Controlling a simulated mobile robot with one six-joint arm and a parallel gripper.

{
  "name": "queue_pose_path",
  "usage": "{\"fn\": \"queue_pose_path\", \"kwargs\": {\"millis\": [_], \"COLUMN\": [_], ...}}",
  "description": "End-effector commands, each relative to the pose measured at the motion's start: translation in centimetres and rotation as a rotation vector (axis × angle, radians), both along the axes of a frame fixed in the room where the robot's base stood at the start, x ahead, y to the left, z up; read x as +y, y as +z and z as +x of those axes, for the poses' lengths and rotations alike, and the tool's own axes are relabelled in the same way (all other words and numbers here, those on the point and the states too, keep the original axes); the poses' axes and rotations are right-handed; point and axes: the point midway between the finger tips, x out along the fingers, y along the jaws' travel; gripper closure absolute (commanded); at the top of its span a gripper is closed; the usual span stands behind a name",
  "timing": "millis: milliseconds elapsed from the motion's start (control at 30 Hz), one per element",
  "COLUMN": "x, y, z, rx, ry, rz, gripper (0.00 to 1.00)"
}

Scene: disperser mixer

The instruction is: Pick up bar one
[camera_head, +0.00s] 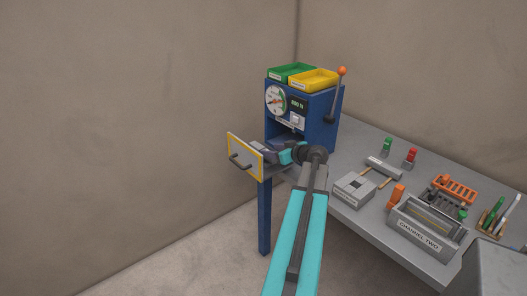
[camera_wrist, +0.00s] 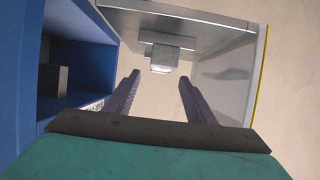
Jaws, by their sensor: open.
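No label reading bar one is legible in either view. In the wrist view, a small pale grey block (camera_wrist: 163,60) with a bright lower end sits at a grey bracket, ahead of my open fingers and roughly between them. I cannot tell whether it is the bar or part of the machine. My gripper (camera_wrist: 159,77) is open, with nothing seen between its fingers. In the head view, my gripper is at the front of the blue machine (camera_head: 325,117), beside its yellow-edged panel (camera_head: 241,152), and its fingertips are hard to make out.
The panel stands out close to my gripper. Blue machine walls (camera_wrist: 75,30) are close on the left in the wrist view. Green (camera_head: 292,71) and yellow (camera_head: 316,81) trays top the machine. The table holds a grey CHANNEL TWO box (camera_head: 419,246) and an orange rack (camera_head: 457,187).

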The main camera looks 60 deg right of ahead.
Motion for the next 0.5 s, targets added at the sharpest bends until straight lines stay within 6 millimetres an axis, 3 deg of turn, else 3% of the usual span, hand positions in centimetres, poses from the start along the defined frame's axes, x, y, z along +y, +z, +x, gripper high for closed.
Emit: {"fn": "queue_pose_path", "kwargs": {"millis": [167,500], "x": [-0.52,-0.55], "y": [-0.58,-0.73], "z": [1.39,1.51], "rx": [0.001,0.000], "ry": [0.000,-0.001], "rz": [0.000,0.000], "gripper": [0.50,0.50]}}
